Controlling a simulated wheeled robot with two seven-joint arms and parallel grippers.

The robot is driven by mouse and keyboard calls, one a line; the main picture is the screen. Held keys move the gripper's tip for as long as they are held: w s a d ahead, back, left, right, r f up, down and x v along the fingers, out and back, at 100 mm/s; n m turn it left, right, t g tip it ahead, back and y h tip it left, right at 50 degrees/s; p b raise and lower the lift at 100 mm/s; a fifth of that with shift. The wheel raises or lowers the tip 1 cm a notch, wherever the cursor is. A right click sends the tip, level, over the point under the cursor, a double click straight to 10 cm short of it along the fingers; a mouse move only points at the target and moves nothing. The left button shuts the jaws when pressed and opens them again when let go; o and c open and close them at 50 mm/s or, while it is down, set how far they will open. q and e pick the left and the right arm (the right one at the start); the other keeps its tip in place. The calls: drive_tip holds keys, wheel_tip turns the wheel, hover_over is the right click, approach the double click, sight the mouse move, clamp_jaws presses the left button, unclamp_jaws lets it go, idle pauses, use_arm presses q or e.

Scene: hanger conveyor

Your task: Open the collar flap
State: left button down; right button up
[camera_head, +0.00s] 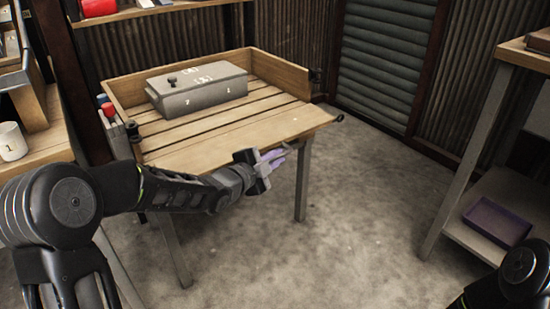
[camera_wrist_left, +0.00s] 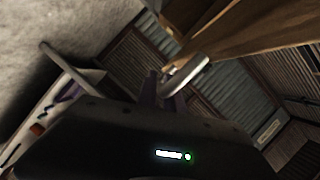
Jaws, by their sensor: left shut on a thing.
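A wooden collar (camera_head: 278,72) stands along the edges of the slatted table. Its wide front board (camera_head: 225,135), which looks like the flap, lies about flat, roughly level with the slats. My left gripper (camera_head: 276,157), with purple fingers, is at this board's front edge, right of its middle. In the left wrist view its fingers (camera_wrist_left: 165,93) are shut on a grey metal handle (camera_wrist_left: 187,74) beside the brown wood (camera_wrist_left: 245,42). The exact contact is dark and partly hidden. Part of my right arm shows at the lower right; its gripper is out of view.
A grey lidded box (camera_head: 198,92) stands on the slats at the back. Small red and dark items (camera_head: 107,108) sit at the table's left side. A shelf with a purple tray (camera_head: 497,221) stands at right. Open concrete floor (camera_head: 345,220) lies between.

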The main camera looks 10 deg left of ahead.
idle(0.8)
use_arm(q)
drive_tip(key=shift+n, duration=0.4)
drive_tip(key=r+p, duration=0.4)
drive_tip(key=shift+w+a+r+p, duration=0.2)
drive_tip(key=shift+r+p, duration=0.05)
drive_tip(key=shift+p, duration=0.05)
drive_tip(key=shift+a+r, duration=0.1)
drive_tip(key=shift+r, duration=0.1)
drive_tip(key=c, duration=1.5)
unclamp_jaws()
drive_tip(key=shift+w, duration=0.1)
